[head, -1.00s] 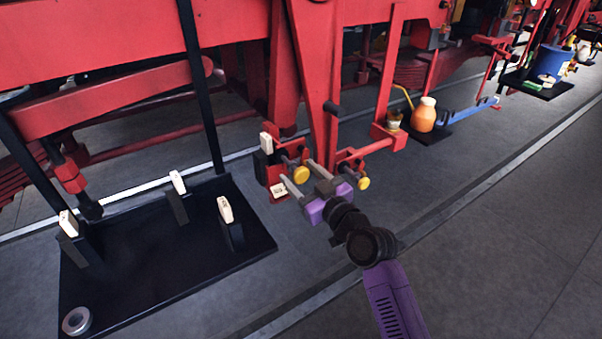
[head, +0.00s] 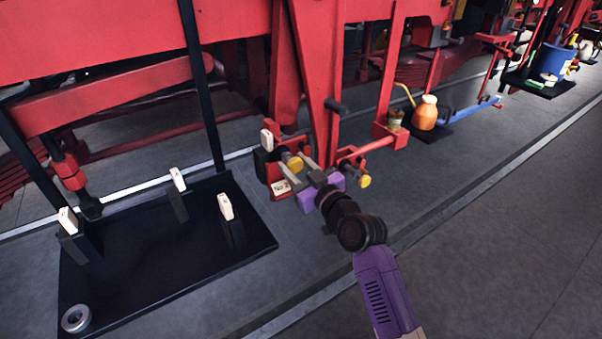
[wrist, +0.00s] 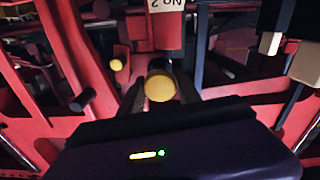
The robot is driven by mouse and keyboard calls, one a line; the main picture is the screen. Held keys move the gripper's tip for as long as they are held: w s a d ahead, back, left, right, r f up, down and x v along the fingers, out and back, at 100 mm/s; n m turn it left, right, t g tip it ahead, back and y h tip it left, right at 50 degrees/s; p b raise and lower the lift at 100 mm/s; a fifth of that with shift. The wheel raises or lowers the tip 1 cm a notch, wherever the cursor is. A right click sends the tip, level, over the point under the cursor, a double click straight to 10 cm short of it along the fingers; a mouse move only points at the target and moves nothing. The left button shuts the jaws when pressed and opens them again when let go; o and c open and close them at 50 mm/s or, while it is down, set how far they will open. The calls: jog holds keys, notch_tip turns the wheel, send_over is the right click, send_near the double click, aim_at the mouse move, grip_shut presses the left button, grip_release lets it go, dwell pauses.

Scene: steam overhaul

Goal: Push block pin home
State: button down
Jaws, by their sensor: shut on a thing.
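The block pin is a round pin with a yellow end (head: 295,164), at the red bracket (head: 278,172) under the red frame in the head view. In the wrist view its yellow face (wrist: 160,87) sits between my two dark fingers. My gripper (head: 299,169), with a purple body, reaches it from the lower right and is shut on the pin. The pin's shaft is hidden behind its yellow end, so I cannot tell how deep it sits. A white plate marked No 2 (head: 281,187) is on the bracket, and shows upside down in the wrist view (wrist: 167,4).
A second yellow-ended pin (head: 365,181) is to the right, also visible in the wrist view (wrist: 116,65). A black tray (head: 150,265) with white-tagged posts and a metal ring (head: 76,318) lies left. An orange bottle (head: 425,113) stands right. The floor in front is clear.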

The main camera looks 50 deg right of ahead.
jog(key=shift+x, duration=0.8)
jog(key=shift+w, duration=0.1)
jog(key=c, duration=0.9)
grip_release()
jog(key=shift+o, duration=0.2)
jog(key=b+v, duration=0.2)
jog(key=v, duration=0.5)
jog(key=shift+f, duration=0.1)
jog(key=shift+s+a, duration=0.1)
jog(key=shift+s, duration=0.25)
